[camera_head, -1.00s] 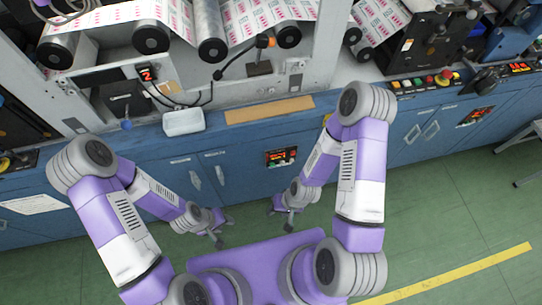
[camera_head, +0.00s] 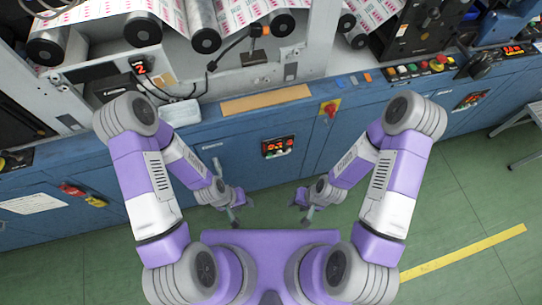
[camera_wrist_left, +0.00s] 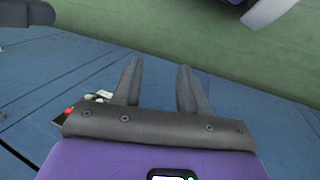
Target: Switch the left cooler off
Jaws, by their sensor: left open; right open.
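I cannot tell for sure which part is the left cooler; no readable label marks it. In the head view, a small control panel (camera_head: 277,147) with a red display and buttons is set in the blue cabinet front. A red and yellow rotary switch (camera_head: 328,108) sits to its upper right. More red and yellow switches (camera_head: 72,190) are on the cabinet at far left. My left gripper (camera_head: 240,208) is open and empty, low in front of the cabinet, also in the left wrist view (camera_wrist_left: 158,82). My right gripper (camera_head: 300,206) is open and empty, apart from the cabinet.
The blue cabinets (camera_head: 225,140) run along the machine. Above them are printed web rollers (camera_head: 143,28) and a white box (camera_head: 180,112). A button console (camera_head: 425,68) is at right. A stool (camera_head: 528,130) stands at far right.

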